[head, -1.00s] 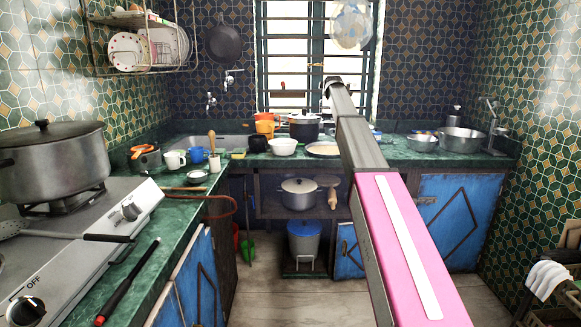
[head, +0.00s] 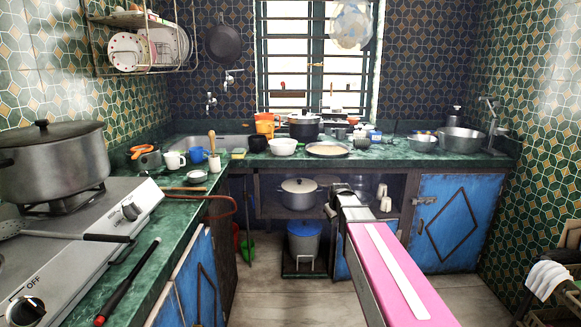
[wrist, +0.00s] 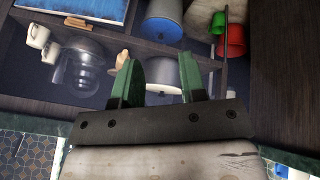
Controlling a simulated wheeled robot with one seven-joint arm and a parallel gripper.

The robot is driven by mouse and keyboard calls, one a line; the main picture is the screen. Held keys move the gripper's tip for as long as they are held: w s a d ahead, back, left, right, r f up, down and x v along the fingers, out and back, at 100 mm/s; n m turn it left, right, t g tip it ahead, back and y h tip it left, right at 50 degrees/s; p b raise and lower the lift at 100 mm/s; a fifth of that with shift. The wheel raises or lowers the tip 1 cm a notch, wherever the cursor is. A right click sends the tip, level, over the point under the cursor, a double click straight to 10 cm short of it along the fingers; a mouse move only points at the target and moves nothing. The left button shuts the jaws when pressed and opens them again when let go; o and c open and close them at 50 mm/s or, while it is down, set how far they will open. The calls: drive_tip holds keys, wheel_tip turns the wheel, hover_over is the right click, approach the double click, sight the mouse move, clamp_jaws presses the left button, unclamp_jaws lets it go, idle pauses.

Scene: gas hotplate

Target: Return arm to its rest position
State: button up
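My pink and grey arm (head: 385,265) reaches forward from the lower right in the head view. Its end, with my gripper (head: 332,200), is below the counter top, in front of the open shelf; the fingers are too small to read there. In the wrist view my gripper (wrist: 160,78) has two green fingers set well apart, with nothing held between them. A lidded grey pot (wrist: 161,74) shows beyond the gap, on the shelf, apart from the fingers.
The green counter (head: 395,152) with pots and bowls runs along the back. The gas hotplate (head: 90,225) with a large pot (head: 55,165) is at left. A blue bin (head: 304,240) stands under the shelf. A blue cupboard door (head: 455,222) is at right. Floor between is clear.

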drive_tip(key=s+f+m+g, duration=0.2)
drive_tip(key=s+f, duration=0.2)
drive_tip(key=s, duration=0.5)
drive_tip(key=s+f+m+g, duration=0.1)
drive_tip(key=s+f, duration=0.2)
drive_tip(key=s, duration=0.6)
drive_tip(key=s+f+m+g, duration=0.2)
drive_tip(key=s+f, duration=0.2)
drive_tip(key=s, duration=0.5)
drive_tip(key=shift+s+f+m+g, duration=0.3)
drive_tip(key=shift+s+f, duration=0.05)
